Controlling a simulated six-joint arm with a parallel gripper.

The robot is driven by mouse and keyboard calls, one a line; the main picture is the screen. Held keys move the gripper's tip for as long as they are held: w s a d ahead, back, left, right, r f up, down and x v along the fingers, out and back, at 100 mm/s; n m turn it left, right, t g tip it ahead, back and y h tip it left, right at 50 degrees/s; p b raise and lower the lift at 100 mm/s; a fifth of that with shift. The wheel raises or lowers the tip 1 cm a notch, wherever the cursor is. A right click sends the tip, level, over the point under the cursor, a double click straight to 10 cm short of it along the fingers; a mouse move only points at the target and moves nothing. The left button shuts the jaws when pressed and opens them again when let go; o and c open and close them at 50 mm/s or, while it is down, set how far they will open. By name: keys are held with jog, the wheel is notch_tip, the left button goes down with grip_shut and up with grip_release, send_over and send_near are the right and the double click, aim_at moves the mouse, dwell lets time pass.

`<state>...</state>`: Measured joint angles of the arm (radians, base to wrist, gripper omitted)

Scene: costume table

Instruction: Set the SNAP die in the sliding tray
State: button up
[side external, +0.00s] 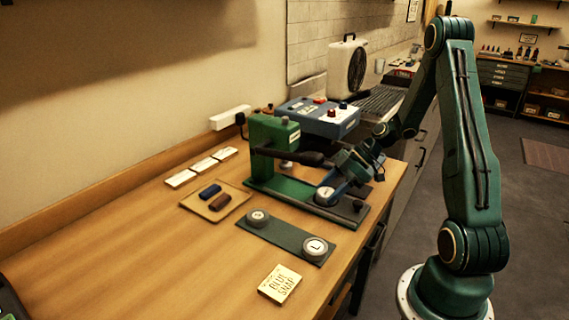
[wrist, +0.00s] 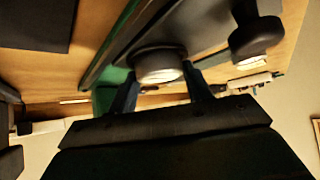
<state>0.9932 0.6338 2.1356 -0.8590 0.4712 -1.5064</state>
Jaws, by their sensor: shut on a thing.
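My gripper (side external: 333,188) is low over the sliding tray (side external: 345,207) of the green hand press (side external: 270,140). It is shut on a round grey die with a pale face (side external: 324,193). In the wrist view the die (wrist: 158,66) sits between the two fingers (wrist: 159,92), at the tray plate (wrist: 200,25). I cannot tell whether it touches the tray or is seated, and its label is not readable. Two other round dies are on the dark green mat (side external: 283,238): one marked L (side external: 315,247) and a smaller one (side external: 258,216) with an unclear mark.
The press's dark lever (side external: 290,155) reaches close to my gripper. A blue control box (side external: 318,117) is behind. A "BLUE SNAP" card (side external: 280,284) and a small board with blue and brown pieces (side external: 214,203) lie left.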

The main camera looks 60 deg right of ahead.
jog(key=o, duration=0.9)
jog(key=shift+f, duration=0.1)
jog(key=shift+a, duration=0.1)
jog(key=shift+w+a+r+g+h, duration=0.15)
jog(key=shift+a+r+g+h, duration=0.25)
jog(key=shift+r, duration=0.35)
jog(key=s+a+r+m+h, duration=0.35)
jog(key=a+r, duration=0.25)
jog(key=r, duration=0.3)
jog(key=s+a+r+m+h, duration=0.3)
jog(key=s+a+r, duration=0.25)
jog(key=r, duration=0.25)
jog(key=s+a+r+m, duration=0.2)
jog(key=s+a+m, duration=0.1)
jog(key=s+a, duration=0.2)
jog(key=shift+s+a+r+m+t, duration=0.2)
jog(key=shift+s+r+m+t, duration=0.15)
jog(key=shift+s, duration=0.55)
